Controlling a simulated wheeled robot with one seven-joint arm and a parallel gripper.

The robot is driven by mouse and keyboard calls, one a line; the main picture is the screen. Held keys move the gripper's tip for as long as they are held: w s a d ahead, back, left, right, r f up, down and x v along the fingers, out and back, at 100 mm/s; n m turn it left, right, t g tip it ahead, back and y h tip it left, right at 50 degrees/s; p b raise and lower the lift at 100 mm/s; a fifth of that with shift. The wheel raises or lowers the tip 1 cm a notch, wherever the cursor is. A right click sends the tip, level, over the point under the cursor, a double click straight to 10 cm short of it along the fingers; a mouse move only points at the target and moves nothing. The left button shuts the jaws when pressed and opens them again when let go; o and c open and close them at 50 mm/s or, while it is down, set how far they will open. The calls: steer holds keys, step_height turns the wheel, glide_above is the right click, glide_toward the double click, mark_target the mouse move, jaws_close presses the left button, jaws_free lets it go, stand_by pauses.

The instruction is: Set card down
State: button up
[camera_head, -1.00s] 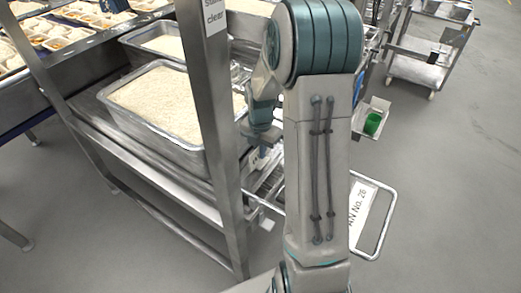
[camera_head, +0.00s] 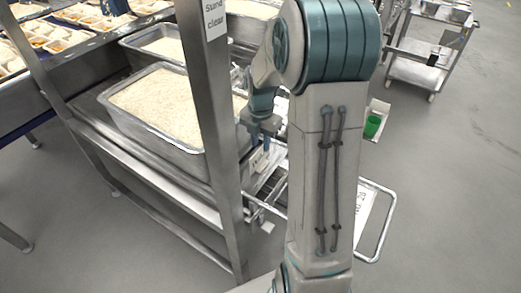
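My gripper (camera_head: 260,141) points down beside the metal post, left of my arm, above a wire-framed cart. A small whitish card (camera_head: 259,160) with dark marks shows just below the fingers. It is too small to tell whether the fingers hold the card or only stand over it. My arm hides the right side of this spot.
A steel pan of rice (camera_head: 160,137) sits on the rack to the left, with more pans behind. The rack's upright post (camera_head: 212,130) stands close to my gripper. The cart's handle (camera_head: 388,225) juts out at right. A green cup (camera_head: 372,126) stands beyond my arm.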

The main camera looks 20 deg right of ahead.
step_height(320, 180, up, 7)
steer(key=shift+f, duration=0.1)
stand_by(1.3)
